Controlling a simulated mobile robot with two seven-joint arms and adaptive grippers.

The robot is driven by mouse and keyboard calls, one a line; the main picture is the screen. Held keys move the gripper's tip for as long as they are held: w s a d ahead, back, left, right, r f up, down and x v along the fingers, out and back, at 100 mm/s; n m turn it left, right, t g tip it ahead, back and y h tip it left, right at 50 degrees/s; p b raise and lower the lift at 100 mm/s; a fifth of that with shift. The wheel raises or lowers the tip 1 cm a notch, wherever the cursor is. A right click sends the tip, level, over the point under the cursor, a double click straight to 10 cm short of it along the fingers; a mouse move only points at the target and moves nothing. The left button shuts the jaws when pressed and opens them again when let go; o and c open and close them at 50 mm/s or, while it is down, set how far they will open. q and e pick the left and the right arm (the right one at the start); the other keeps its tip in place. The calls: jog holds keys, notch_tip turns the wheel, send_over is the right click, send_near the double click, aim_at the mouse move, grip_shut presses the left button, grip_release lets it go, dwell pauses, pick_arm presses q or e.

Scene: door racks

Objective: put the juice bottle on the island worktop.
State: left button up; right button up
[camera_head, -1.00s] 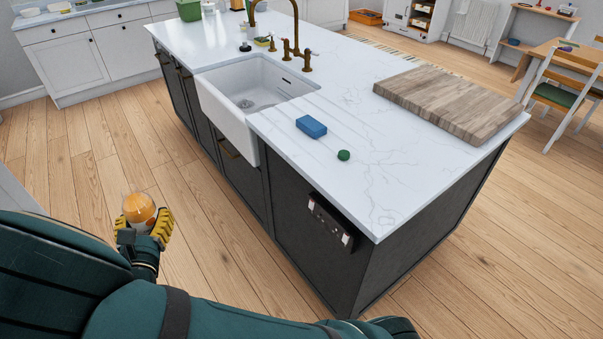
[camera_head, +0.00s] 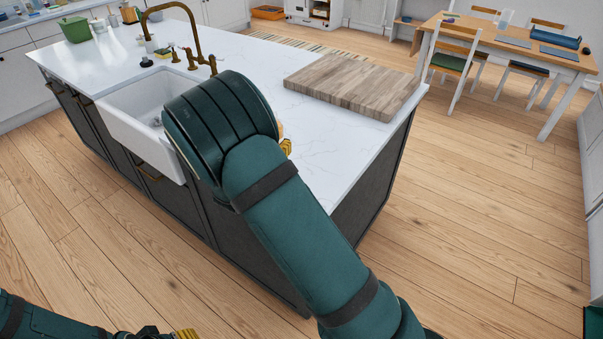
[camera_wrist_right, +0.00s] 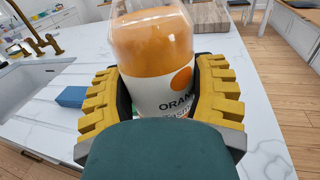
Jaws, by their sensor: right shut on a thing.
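The juice bottle (camera_wrist_right: 155,60) has orange contents, a clear top and a white label with an orange dot. It stands roughly upright between the yellow fingers of my right gripper (camera_wrist_right: 160,92), which is shut on it. In the head view only a sliver of the bottle (camera_head: 280,129) shows past my right arm, above the worktop. The white, grey-veined island worktop (camera_head: 345,135) lies under it. The bottle's base is hidden, so I cannot tell whether it touches. My left gripper (camera_head: 186,334) is partly seen at the bottom edge; its jaws are unclear.
A blue sponge (camera_wrist_right: 72,96) lies left of the bottle. A wooden chopping board (camera_head: 352,86) lies on the worktop's right part. The sink (camera_head: 130,108) and brass tap (camera_head: 196,40) are to the left. Bare worktop lies between board and near edge.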

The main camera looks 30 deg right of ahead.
jog(key=d+m+g+h, duration=0.1)
jog(key=d, duration=0.6)
jog(key=shift+s+d+r+g, duration=0.15)
jog(key=shift+d+g, duration=0.25)
jog(key=shift+d+f+h, duration=0.2)
jog(key=shift+d+h, duration=0.1)
notch_tip(320, 180, down, 10)
jog(key=shift+r+b, duration=0.2)
jog(key=shift+b, duration=0.3)
jog(key=shift+f, duration=0.15)
jog(key=o, duration=1.3)
jog(key=shift+s, duration=0.1)
